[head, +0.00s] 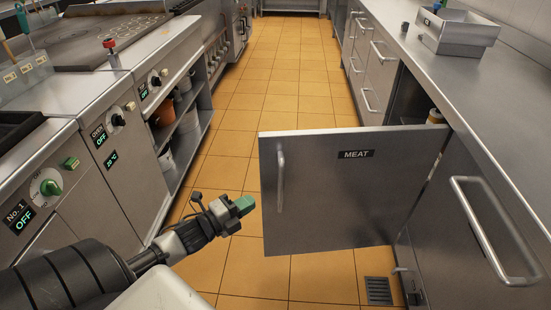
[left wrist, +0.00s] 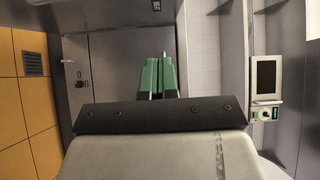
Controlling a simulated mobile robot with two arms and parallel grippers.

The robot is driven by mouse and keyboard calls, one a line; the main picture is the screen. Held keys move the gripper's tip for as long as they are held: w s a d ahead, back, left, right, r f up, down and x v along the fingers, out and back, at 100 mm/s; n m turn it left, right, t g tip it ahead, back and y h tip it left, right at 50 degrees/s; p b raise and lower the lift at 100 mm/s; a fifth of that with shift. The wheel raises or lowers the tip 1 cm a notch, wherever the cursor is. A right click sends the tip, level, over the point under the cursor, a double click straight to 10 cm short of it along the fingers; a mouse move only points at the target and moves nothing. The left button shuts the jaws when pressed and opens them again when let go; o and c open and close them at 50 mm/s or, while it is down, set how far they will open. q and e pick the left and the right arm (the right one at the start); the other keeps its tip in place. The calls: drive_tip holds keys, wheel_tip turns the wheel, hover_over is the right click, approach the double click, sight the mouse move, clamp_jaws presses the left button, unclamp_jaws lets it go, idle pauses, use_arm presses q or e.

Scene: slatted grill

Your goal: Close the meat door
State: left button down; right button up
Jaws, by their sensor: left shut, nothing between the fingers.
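The meat door (head: 340,205) is a grey steel panel with a black MEAT label (head: 356,154) and a vertical bar handle (head: 281,180) near its left edge. It stands open, swung out from the right-hand counter across the aisle. My left gripper (head: 243,205) is just left of the door's free edge, with green fingertips. The fingers are shut and empty, and they also show close together in the left wrist view (left wrist: 159,76). I cannot tell whether they touch the door. My right gripper is not in view.
The right counter (head: 480,90) has an open cabinet behind the door and another bar handle (head: 490,230) nearer me. A stove and oven row (head: 110,130) lines the left side. The tiled aisle (head: 255,90) is clear beyond the door. A floor drain (head: 379,291) lies below it.

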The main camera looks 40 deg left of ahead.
use_arm(q)
drive_tip(key=w, duration=1.3)
drive_tip(key=shift+w+a+b, duration=0.15)
drive_tip(key=shift+a+b, duration=0.05)
drive_tip(key=shift+b, duration=0.2)
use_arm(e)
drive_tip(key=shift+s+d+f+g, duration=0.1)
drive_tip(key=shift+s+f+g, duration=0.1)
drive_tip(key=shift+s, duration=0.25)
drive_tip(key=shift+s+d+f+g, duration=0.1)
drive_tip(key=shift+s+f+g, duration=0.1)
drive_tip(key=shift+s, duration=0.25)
use_arm(q)
drive_tip(key=shift+a, duration=0.1)
